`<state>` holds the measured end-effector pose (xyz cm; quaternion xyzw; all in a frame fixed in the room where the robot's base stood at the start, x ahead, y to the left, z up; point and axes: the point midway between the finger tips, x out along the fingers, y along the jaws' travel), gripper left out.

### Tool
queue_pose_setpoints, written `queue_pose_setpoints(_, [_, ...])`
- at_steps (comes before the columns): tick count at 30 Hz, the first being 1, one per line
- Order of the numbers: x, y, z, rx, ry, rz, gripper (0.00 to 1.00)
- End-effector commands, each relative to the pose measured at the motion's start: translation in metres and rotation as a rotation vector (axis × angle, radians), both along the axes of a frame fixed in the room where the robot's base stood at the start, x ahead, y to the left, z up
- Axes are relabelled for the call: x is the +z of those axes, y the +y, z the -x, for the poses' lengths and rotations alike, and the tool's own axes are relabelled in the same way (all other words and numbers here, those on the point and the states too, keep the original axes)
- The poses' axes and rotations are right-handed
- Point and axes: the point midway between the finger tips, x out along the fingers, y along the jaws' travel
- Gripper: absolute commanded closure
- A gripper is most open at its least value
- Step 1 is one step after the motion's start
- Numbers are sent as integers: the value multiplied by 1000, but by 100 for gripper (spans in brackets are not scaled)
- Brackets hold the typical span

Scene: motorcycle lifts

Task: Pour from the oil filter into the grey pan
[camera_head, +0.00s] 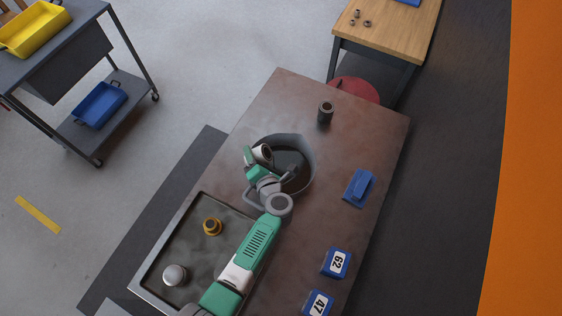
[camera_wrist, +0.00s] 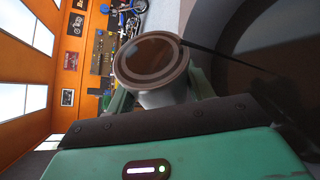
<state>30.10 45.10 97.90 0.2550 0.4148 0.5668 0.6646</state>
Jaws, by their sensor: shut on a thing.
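The oil filter (camera_head: 262,152) is a pale cylinder held tilted at the left rim of the grey pan. In the wrist view the filter (camera_wrist: 160,95) shows its round end with a brown, liquid-looking surface inside. A thin dark stream (camera_wrist: 225,57) runs from its rim towards the pan. My gripper (camera_head: 258,163) is shut on the filter; its fingers are partly hidden. The grey pan (camera_head: 309,155) is a wide round vessel on the brown bench, with a dark inside, partly covered by my arm. Part of the pan (camera_wrist: 245,30) fills the right of the wrist view.
A dark cylinder (camera_head: 325,113) stands behind the pan. A blue object (camera_head: 359,188) and numbered blue boxes (camera_head: 336,263) are on the right. A metal tray (camera_head: 180,222) at left holds a brass-coloured piece (camera_head: 212,227) and a silver dome (camera_head: 175,275). Bare bench lies between pan and blue object.

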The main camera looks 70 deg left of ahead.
Motion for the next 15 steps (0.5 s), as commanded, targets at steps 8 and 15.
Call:
queue_pose_setpoints(8, [2, 0, 0, -1, 20, -8, 81])
queue_pose_setpoints(15, [2, 0, 0, 0, 37, -13, 81])
